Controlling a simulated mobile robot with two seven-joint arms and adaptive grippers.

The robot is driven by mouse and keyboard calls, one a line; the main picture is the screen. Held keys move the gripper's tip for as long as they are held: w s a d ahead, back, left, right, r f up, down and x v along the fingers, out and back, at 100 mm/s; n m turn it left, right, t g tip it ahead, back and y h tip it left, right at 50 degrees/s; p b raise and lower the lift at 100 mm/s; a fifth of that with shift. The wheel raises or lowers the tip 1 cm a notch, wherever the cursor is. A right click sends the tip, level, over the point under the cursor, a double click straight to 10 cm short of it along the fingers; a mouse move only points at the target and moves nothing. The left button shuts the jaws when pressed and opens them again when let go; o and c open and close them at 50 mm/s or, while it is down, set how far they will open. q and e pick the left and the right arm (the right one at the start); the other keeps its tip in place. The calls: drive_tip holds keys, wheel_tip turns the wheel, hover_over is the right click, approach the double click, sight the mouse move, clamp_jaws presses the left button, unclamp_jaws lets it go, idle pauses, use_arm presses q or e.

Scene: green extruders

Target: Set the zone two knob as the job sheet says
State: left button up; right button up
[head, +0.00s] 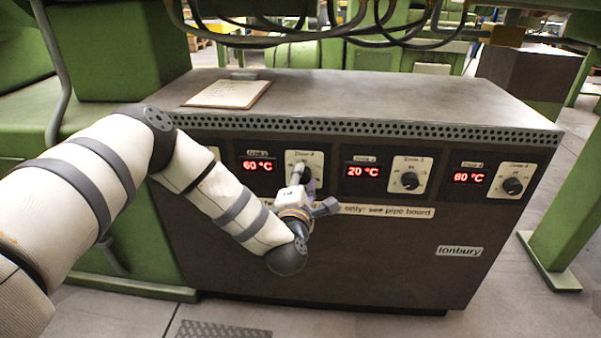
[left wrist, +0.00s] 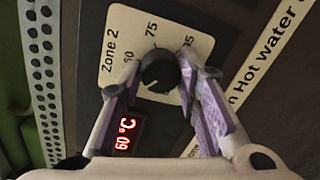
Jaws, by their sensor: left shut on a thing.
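The zone two knob (left wrist: 160,68) is a round black dial on a cream plate marked "Zone 2" in the left wrist view. Scale figures 60 and 75 are readable; another is partly covered. The red display (left wrist: 124,134) beside it reads 60 °C. My left gripper (left wrist: 160,84) has its purple-padded fingers on either side of the knob, shut on it. In the head view the left gripper (head: 304,179) covers most of this knob. The job sheet (head: 228,94) lies on the cabinet top, its writing too small to read. My right gripper is out of view.
Right of my left gripper are a 20 °C display (head: 362,171), a zone 3 knob (head: 409,180), another red display (head: 468,177) and its knob (head: 513,186). Cables (head: 330,36) hang above the cabinet top (head: 400,100). A green post (head: 565,200) stands at right.

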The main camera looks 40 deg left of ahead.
use_arm(q)
drive_tip(key=m+p, duration=0.2)
drive_tip(key=m, duration=0.1)
drive_tip(key=m+p, duration=0.1)
drive_tip(key=m, duration=0.2)
drive_tip(key=shift+r+y+p, duration=0.2)
drive_tip(key=shift+y+p, duration=0.1)
drive_tip(key=shift+p, duration=0.05)
drive_tip(key=m+p, duration=0.1)
drive_tip(key=m, duration=0.1)
drive_tip(key=shift+m, duration=0.3)
drive_tip(key=m+p, duration=0.1)
drive_tip(key=m, duration=0.2)
drive_tip(key=shift+w+d+m+y, duration=0.1)
drive_tip(key=shift+m+y, duration=0.2)
drive_tip(key=m+p, duration=0.1)
drive_tip(key=m, duration=0.8)
drive_tip(key=shift+f+y+p, duration=0.15)
drive_tip(key=shift+y+p, duration=0.15)
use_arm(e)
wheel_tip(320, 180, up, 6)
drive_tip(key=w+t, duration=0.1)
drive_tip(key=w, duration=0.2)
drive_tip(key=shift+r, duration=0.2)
use_arm(q)
drive_tip(key=o, duration=1.1)
drive_tip(key=shift+o, duration=0.2)
